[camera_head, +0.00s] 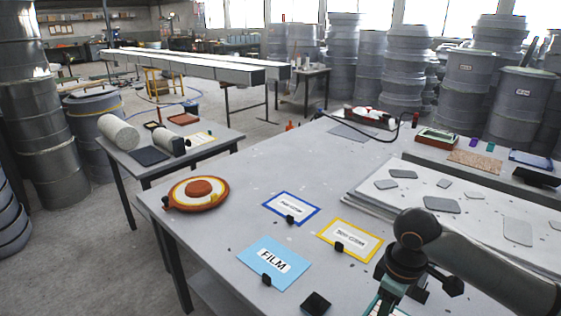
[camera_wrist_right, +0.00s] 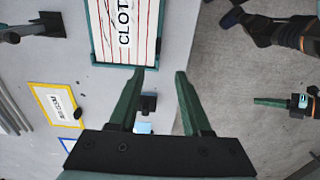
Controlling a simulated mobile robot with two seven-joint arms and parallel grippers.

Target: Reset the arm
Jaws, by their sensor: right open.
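My right arm (camera_head: 490,270) comes in from the right over the near part of the grey table (camera_head: 250,170). In the right wrist view, my right gripper (camera_wrist_right: 160,74) has its two green fingers apart with nothing between them. A green-framed board marked CLOTH (camera_wrist_right: 124,30) lies just beyond the fingertips. In the head view, the arm hides most of that board. A green-fingered part at the right of the wrist view (camera_wrist_right: 272,102) looks like my left gripper, over the floor; its opening is unclear. The left arm is not in the head view.
A blue FILM card (camera_head: 275,262), a blue-framed card (camera_head: 291,208) and a yellow-framed card (camera_head: 349,240) lie on the table, small black blocks beside them. An orange-rimmed disc (camera_head: 197,193) sits at the left corner. A white slab (camera_head: 460,205) with grey pieces is at right.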

